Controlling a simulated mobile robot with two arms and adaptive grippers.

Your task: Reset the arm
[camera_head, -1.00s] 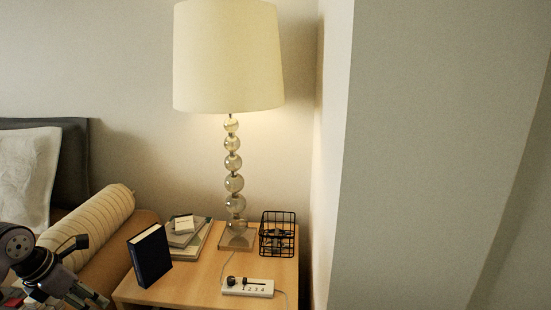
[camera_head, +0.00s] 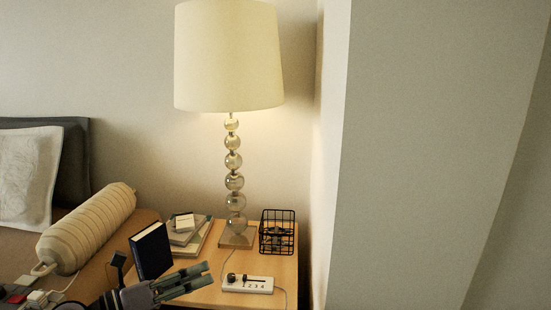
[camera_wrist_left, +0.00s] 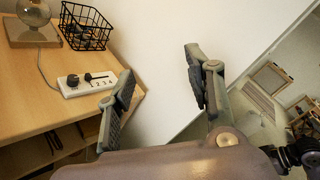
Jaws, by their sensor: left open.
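My left gripper (camera_head: 208,277) reaches in from the bottom left of the head view, in front of the bedside table (camera_head: 212,299). In the left wrist view the left gripper (camera_wrist_left: 160,84) is open, with its two fingers apart and nothing between them. A white control box (camera_head: 247,284) with a dark knob and a slider lies near the table's front edge; it also shows in the wrist view (camera_wrist_left: 88,84), left of the near finger. My right gripper is not in view.
A lamp (camera_head: 234,182), a black wire basket (camera_head: 277,232), stacked books (camera_head: 188,236) and a dark upright book (camera_head: 151,251) stand on the table. A bolster (camera_head: 88,228) lies at left. A wall (camera_head: 430,150) fills the right.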

